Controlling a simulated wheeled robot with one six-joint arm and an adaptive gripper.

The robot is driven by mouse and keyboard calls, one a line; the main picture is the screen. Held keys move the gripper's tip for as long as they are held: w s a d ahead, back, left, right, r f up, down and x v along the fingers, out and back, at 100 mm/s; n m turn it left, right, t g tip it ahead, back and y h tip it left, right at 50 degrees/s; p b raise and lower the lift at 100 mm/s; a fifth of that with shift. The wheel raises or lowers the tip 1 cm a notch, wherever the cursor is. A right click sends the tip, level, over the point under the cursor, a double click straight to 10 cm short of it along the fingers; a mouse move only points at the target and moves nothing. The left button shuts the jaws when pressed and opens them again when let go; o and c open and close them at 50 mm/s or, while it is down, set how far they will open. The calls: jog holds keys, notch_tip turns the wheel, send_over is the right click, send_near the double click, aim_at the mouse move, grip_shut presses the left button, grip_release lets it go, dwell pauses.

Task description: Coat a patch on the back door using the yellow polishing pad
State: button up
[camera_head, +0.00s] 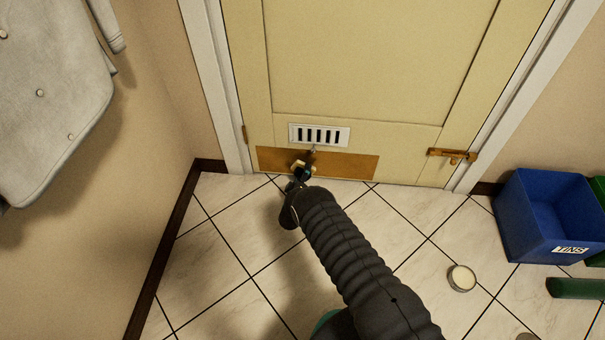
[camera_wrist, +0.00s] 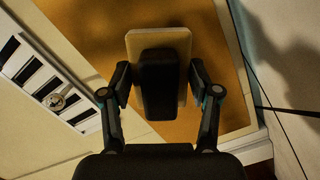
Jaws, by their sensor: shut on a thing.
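The back door (camera_head: 370,60) is cream and shut. A golden-brown plate (camera_head: 350,166) runs along its bottom and also fills much of the wrist view (camera_wrist: 85,25). My gripper (camera_head: 302,172) is low in front of this plate, left of its middle. In the wrist view my gripper (camera_wrist: 159,85) is shut on the black grip of the polishing pad (camera_wrist: 184,41). The pad is a pale yellow-cream slab lying beyond the grip, in front of the plate. I cannot tell whether its face touches the plate. Its working face is hidden.
A white slotted vent (camera_head: 319,135) sits just above the plate; a small round metal piece (camera_wrist: 58,103) is on it. A brass bolt (camera_head: 452,155) is at the door's right. A blue bin (camera_head: 545,215) and a round tin (camera_head: 461,278) stand right. Grey clothing (camera_head: 50,90) hangs left.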

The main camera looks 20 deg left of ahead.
aim_at(312, 170)
jog(key=shift+w+a+b, duration=0.25)
jog(key=shift+w+b, duration=0.8)
jog(key=shift+b, duration=0.15)
dwell(0.3)
jog(key=shift+d, duration=0.1)
jog(key=shift+w+d+p, duration=0.2)
jog(key=shift+d+p, duration=0.05)
jog(key=shift+d, duration=0.6)
jog(key=shift+w+d+p, duration=0.15)
jog(key=shift+d+p, duration=0.1)
jog(key=shift+d, duration=0.6)
jog(key=shift+w+d, duration=0.45)
jog(key=shift+d, duration=1.3)
jog(key=shift+w+d, duration=0.5)
jog(key=shift+d, duration=1.3)
jog(key=shift+w+d, duration=0.45)
jog(key=shift+d, duration=1.3)
jog(key=shift+b, duration=0.4)
jog(key=shift+s, duration=0.1)
